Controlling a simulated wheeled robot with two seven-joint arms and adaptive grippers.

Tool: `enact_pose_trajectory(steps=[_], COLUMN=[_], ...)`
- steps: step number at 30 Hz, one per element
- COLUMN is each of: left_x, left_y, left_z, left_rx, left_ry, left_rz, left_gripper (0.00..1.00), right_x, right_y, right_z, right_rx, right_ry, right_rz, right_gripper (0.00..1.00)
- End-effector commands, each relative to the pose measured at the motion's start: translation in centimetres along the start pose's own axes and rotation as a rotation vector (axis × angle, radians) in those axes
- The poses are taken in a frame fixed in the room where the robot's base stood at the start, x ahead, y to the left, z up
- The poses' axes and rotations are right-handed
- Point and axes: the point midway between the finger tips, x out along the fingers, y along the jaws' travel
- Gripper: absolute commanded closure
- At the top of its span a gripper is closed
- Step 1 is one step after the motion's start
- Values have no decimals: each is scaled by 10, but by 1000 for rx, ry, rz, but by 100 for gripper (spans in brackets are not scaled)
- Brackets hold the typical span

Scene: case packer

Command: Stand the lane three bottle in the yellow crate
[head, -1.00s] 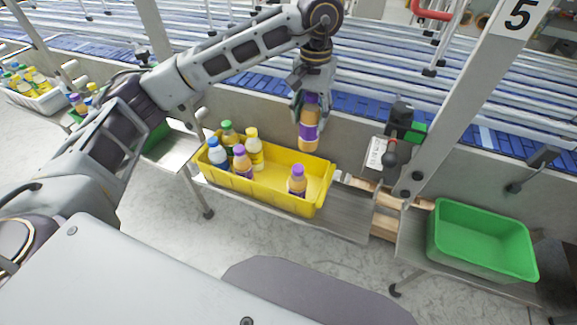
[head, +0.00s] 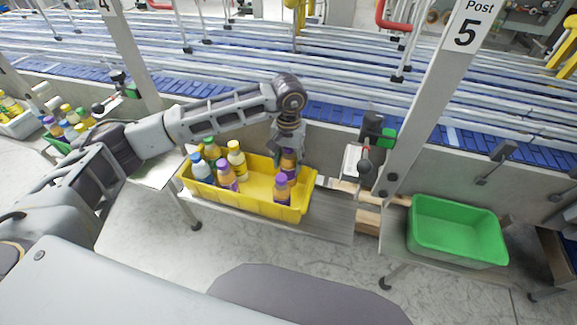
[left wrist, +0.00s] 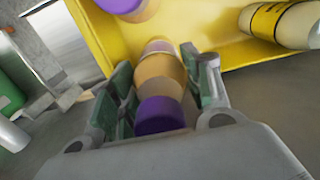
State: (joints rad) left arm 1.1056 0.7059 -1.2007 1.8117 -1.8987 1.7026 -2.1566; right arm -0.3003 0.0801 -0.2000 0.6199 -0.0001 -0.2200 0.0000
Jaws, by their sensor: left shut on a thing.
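The yellow crate (head: 240,203) stands on the metal shelf in the head view, and its yellow wall also shows in the left wrist view (left wrist: 100,40). My left gripper (head: 289,155) is shut on an orange bottle with a purple cap (head: 288,162), upright at the crate's back right. The held bottle also shows in the left wrist view (left wrist: 160,80); its lower part is hidden in the head view. Another purple-capped bottle (head: 282,190) stands in front of it in the crate. Several bottles, including a yellow-capped one (head: 237,160), stand in the crate's left part. My right gripper is out of view.
A green bin (head: 455,232) stands on a stand at the right. Post five (head: 430,110) and a black-and-green device (head: 374,132) stand between bin and crate. Blue conveyor lanes run behind. The crate's middle floor is clear.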

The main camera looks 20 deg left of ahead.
Motion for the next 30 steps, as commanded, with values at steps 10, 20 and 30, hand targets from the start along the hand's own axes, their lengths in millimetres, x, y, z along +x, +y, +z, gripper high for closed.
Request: enact_pose_trajectory(steps=[10, 20, 30], left_x=[2, 31, 39], left_y=[0, 0, 0], left_z=[0, 0, 0], left_rx=[0, 1, 1], left_ry=[0, -2, 1], left_rz=[0, 0, 0], left_gripper=[84, 84, 84], right_x=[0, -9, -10], right_y=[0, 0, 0], right_z=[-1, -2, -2], right_rx=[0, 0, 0], right_ry=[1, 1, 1], right_rz=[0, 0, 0], right_gripper=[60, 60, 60])
